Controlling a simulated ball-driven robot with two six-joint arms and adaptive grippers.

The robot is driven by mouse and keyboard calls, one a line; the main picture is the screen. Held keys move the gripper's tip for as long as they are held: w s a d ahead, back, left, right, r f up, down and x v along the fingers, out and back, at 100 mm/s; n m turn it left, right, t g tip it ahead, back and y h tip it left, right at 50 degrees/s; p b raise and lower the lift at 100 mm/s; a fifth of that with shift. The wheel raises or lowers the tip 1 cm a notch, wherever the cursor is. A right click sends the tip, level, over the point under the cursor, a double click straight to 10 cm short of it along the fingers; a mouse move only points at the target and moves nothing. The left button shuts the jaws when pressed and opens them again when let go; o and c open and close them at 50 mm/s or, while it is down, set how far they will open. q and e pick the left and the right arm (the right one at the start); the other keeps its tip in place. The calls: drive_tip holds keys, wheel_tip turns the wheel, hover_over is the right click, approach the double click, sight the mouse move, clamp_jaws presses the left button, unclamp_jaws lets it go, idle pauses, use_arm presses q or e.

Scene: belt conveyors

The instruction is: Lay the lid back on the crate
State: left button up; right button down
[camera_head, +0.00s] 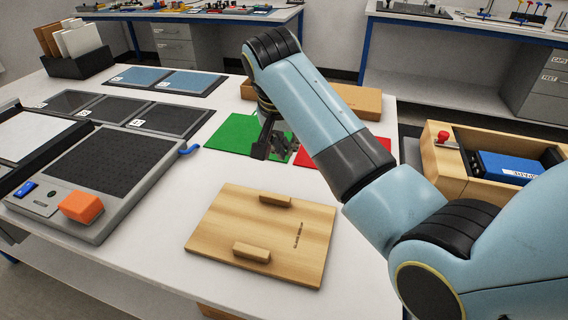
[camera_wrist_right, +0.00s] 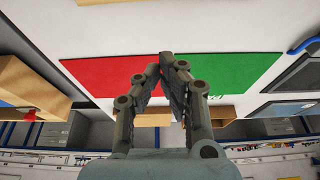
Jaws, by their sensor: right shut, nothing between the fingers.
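The lid (camera_head: 228,217), a flat light-wood board with two raised wooden grips and small dark lettering, lies flat on the white table. The open wooden crate (camera_head: 447,186) stands at the right; a blue box (camera_head: 510,167) shows inside and my right arm hides part of the crate. In the wrist view the crate (camera_wrist_right: 35,82) is at the left edge. My right gripper (camera_head: 275,151) is over the green and red mats, beyond the lid and apart from it. In the wrist view its fingertips (camera_wrist_right: 167,57) meet, empty. My left gripper is out of view.
A green mat (camera_head: 232,133) and red mat (camera_head: 374,150) lie behind the lid. A long wooden box (camera_head: 358,99) is at the far edge. A grey console (camera_head: 110,170) with an orange block (camera_head: 81,206) fills the left. Bare table surrounds the lid.

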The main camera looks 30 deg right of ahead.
drive_tip(key=b+x, duration=0.1)
drive_tip(key=x, duration=0.9)
drive_tip(key=shift+d+f, duration=0.15)
drive_tip(key=shift+f, duration=0.05)
drive_tip(key=s+a, duration=0.1)
drive_tip(key=s+a+p, duration=0.1)
drive_tip(key=shift+s+a+r, duration=0.15)
drive_tip(key=shift+a+r, duration=0.2)
drive_tip(key=shift+a, duration=0.05)
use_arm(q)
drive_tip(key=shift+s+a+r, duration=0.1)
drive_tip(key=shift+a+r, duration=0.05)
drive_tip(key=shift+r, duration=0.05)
use_arm(e)
drive_tip(key=shift+s+a+f, duration=0.15)
drive_tip(key=shift+s, duration=0.05)
use_arm(q)
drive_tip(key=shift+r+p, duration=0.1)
drive_tip(key=shift+p, duration=0.2)
use_arm(e)
drive_tip(key=shift+a, duration=0.1)
